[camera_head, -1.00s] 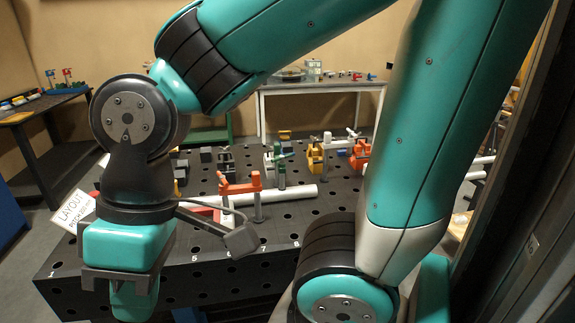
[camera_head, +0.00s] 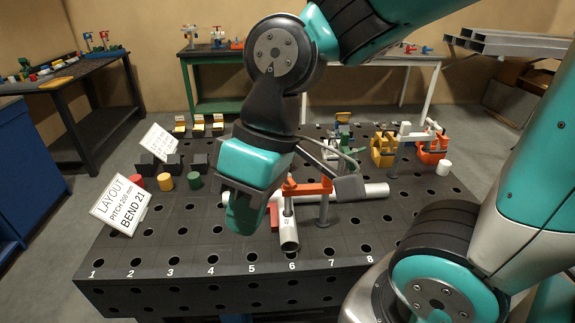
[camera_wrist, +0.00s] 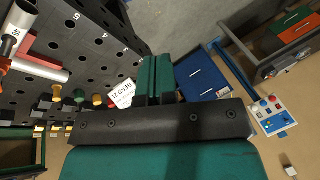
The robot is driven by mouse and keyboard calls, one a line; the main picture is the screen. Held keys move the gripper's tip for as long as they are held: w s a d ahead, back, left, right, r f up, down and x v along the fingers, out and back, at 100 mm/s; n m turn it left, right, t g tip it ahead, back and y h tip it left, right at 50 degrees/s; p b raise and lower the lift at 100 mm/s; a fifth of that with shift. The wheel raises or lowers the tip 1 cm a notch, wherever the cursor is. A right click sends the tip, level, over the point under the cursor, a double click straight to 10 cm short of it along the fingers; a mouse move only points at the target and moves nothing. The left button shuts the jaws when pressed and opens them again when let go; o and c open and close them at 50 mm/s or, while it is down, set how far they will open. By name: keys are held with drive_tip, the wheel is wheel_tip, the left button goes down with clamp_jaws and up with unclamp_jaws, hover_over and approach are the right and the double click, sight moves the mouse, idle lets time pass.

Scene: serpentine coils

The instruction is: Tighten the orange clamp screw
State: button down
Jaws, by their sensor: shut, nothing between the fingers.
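An orange clamp (camera_head: 312,188) stands near the front middle of the black perforated table, on a grey post, by the crossing of two pale tubes. Its screw is too small to make out clearly and is partly hidden by my wrist. My gripper (camera_head: 243,213) is in front of and left of this clamp, apart from it as far as I can tell. In the wrist view my gripper's green fingers (camera_wrist: 154,78) are together and empty. A red-orange bar, probably the clamp (camera_wrist: 38,67), shows at the left edge there beside a pale tube (camera_wrist: 15,25).
The perforated table (camera_head: 180,245) has free room at front left. Yellow (camera_head: 383,150) and orange clamps (camera_head: 432,148) stand at back right.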

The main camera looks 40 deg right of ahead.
drive_tip(key=w+d+f+m+y+p, duration=0.15)
drive_tip(key=w+d+m, duration=0.45)
drive_tip(key=w+d, duration=1)
drive_tip(key=s+d+f+m+t+y, duration=0.1)
drive_tip(key=d+f+m, duration=0.15)
drive_tip(key=d, duration=0.75)
drive_tip(key=s+d+f+m+t+y, duration=0.1)
drive_tip(key=d+f, duration=0.3)
drive_tip(key=d, duration=0.5)
drive_tip(key=p+x, duration=0.2)
drive_tip(key=x, duration=0.7)
drive_tip(key=shift+a+r+p, duration=0.1)
drive_tip(key=shift+a+p, duration=0.1)
drive_tip(key=shift+p, duration=0.15)
drive_tip(key=shift+w+a+f+p, duration=0.1)
drive_tip(key=shift+w+a+p, duration=0.1)
drive_tip(key=shift+a+p, duration=0.3)
drive_tip(key=shift+w+a+f+p, duration=0.15)
drive_tip(key=shift+w+a, duration=0.05)
drive_tip(key=shift+a, duration=0.5)
drive_tip(key=shift+w+a+f, duration=0.25)
drive_tip(key=shift+a+f, duration=0.1)
drive_tip(key=shift+a, duration=0.35)
